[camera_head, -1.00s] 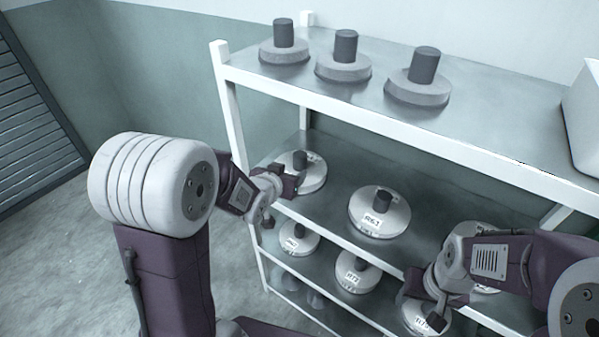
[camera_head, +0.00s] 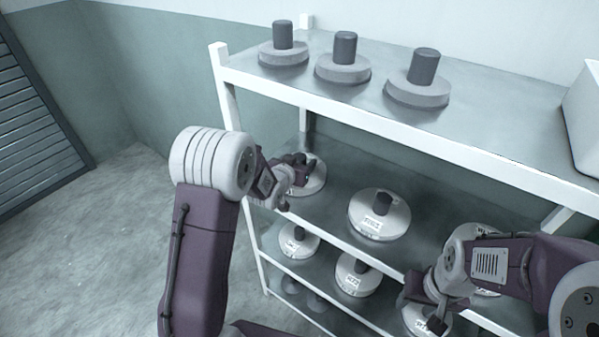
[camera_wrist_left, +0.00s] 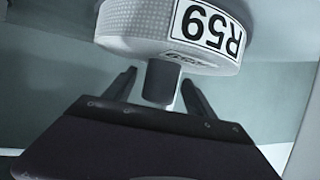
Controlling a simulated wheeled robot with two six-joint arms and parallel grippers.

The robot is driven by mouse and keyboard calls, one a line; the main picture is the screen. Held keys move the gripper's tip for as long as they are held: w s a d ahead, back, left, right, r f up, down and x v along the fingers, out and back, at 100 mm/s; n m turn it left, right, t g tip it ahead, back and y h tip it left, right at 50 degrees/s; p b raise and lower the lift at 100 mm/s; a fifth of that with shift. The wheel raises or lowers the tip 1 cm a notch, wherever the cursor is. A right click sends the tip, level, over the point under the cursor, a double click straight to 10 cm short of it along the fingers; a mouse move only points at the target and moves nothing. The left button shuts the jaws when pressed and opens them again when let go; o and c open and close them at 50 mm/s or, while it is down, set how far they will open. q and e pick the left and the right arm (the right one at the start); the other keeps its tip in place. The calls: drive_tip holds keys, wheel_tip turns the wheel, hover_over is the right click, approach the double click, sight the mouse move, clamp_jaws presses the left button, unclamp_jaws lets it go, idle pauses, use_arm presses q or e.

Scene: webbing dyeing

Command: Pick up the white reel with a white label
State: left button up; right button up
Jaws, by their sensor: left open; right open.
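A white reel (camera_head: 316,180) with a dark core lies at the left end of the middle shelf, partly hidden behind my left gripper (camera_head: 294,182). In the left wrist view the white reel (camera_wrist_left: 130,25) shows a white label (camera_wrist_left: 209,28) reading R59, upside down. Its dark core (camera_wrist_left: 162,80) stands between the two open fingers of the left gripper (camera_wrist_left: 160,85), with a gap visible on each side. My right gripper (camera_head: 421,311) is open in front of a white reel (camera_head: 412,318) on the lower shelf.
More labelled white reels stand on the middle shelf (camera_head: 379,215) and the lower shelf (camera_head: 355,275). Several grey reels (camera_head: 417,92) stand on the top shelf (camera_head: 480,95). A white rack post (camera_head: 228,100) rises close to my left arm. A white box (camera_head: 583,120) is at the right.

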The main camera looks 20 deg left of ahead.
use_arm(q)
drive_tip(key=shift+w+f, duration=0.1)
drive_tip(key=shift+w, duration=0.05)
drive_tip(key=c, duration=0.3)
clamp_jaws()
drive_tip(key=shift+r, duration=0.65)
drive_tip(key=r, duration=0.2)
drive_tip(key=d+r, duration=0.1)
drive_tip(key=shift+r, duration=0.4)
drive_tip(key=d+r+p, duration=0.2)
drive_tip(key=d+r, duration=0.4)
drive_tip(key=d, duration=0.4)
drive_tip(key=shift+w+d+r, duration=0.15)
drive_tip(key=shift+w+d, duration=0.1)
drive_tip(key=shift+d, duration=0.1)
